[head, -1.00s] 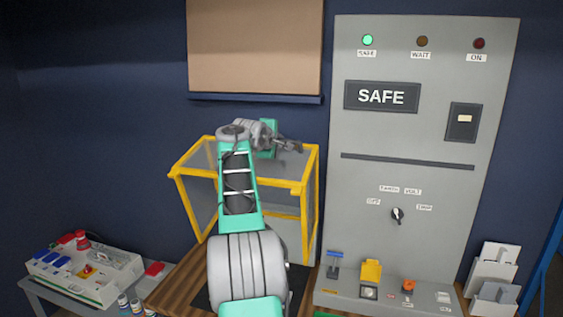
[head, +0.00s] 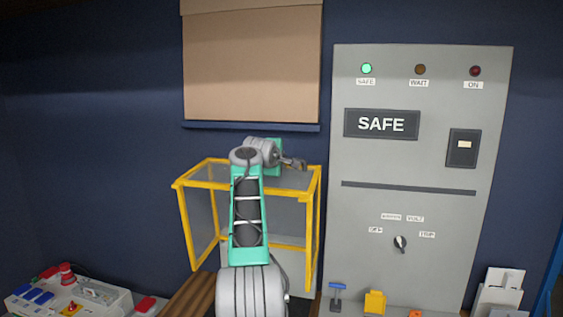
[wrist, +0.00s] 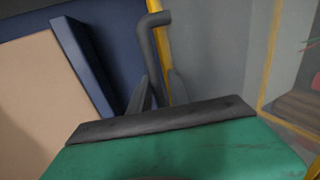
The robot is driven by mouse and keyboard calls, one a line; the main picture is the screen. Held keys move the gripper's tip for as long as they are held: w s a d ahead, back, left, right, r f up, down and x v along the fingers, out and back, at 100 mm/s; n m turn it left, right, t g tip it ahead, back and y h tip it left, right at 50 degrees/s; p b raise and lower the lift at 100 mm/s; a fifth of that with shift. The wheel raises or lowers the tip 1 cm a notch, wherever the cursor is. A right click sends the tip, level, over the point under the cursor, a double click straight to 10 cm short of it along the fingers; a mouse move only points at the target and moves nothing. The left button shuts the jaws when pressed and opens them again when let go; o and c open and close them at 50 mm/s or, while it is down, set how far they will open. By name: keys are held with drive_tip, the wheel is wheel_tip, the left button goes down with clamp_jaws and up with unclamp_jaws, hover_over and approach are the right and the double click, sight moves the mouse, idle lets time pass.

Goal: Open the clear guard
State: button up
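The clear guard (head: 205,215) is a box of clear panels in a yellow frame, standing left of the grey panel. Its top looks closed. My gripper (head: 298,164) is over the right part of its top, near the back right corner. In the wrist view, a dark bent handle (wrist: 153,45) runs down between the two fingers of my gripper (wrist: 160,85). The fingers are apart, one on each side of the handle; contact with it cannot be made out. The guard's yellow frame (wrist: 268,60) also shows there. My arm hides the guard's middle.
The grey panel (head: 420,155) on the right reads SAFE, with its green lamp (head: 366,69) lit and a dark knob (head: 400,243) lower down. A tan board (head: 252,65) hangs behind the guard. A control box (head: 75,295) stands at lower left.

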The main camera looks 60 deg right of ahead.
drive_tip(key=o, duration=0.3)
drive_tip(key=shift+f, duration=0.1)
drive_tip(key=shift+s, duration=0.1)
drive_tip(key=shift+s+d+f, duration=0.1)
drive_tip(key=shift+s+a+b, duration=0.1)
drive_tip(key=shift+a+b, duration=0.3)
drive_tip(key=shift+b, duration=0.15)
drive_tip(key=b+v, duration=0.3)
drive_tip(key=v, duration=0.3)
drive_tip(key=shift+a+r, duration=0.3)
drive_tip(key=shift+s+a+r, duration=0.1)
drive_tip(key=shift+a+r, duration=0.1)
